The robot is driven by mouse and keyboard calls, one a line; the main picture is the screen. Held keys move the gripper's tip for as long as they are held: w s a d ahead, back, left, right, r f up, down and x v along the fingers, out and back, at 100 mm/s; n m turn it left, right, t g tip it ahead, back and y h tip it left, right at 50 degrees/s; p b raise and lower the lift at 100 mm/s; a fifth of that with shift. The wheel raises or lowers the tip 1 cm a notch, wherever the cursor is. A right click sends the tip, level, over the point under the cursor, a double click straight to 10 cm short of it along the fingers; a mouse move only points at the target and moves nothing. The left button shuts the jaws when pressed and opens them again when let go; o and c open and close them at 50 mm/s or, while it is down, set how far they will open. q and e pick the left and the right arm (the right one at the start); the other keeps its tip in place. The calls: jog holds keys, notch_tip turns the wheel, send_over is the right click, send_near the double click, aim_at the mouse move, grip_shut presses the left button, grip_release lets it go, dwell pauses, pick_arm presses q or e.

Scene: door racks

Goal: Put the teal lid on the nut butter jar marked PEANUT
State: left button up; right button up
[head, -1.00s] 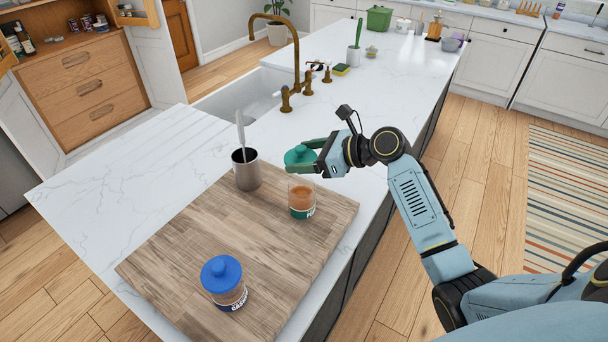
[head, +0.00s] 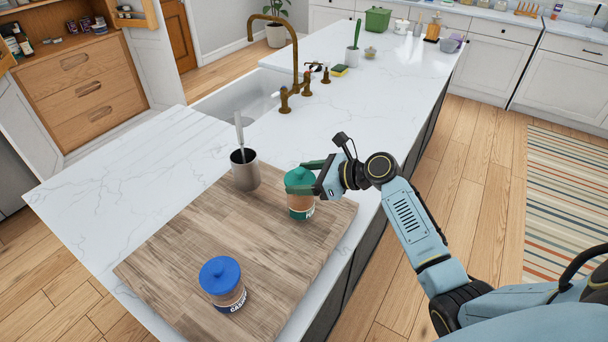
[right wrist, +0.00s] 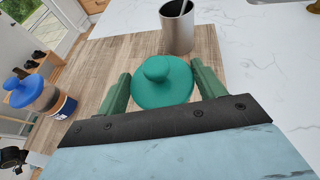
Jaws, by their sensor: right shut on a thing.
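The teal lid (head: 299,177) is at the mouth of a glass jar (head: 301,208) with tan contents and a green label, on the cutting board. The label is too small to read. In the head view the lid looks level and in line with the jar; I cannot tell if it is fully seated. My right gripper (head: 306,178) is shut on the lid. In the right wrist view the lid (right wrist: 163,82) sits between the two green fingers and hides the jar. My left gripper is not in view.
A blue-lidded jar marked CASHEW (head: 223,284) stands at the board's near part. A metal cup (head: 245,171) with a utensil stands at the board's far edge. The wooden cutting board (head: 190,240) is bare between them. The sink (head: 235,100) lies beyond.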

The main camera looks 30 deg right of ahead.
jog(key=shift+f, duration=0.25)
jog(key=o, duration=1)
jog(key=shift+c, duration=0.2)
jog(key=shift+r, duration=0.2)
jog(key=v, duration=1.2)
jog(key=shift+r, duration=0.45)
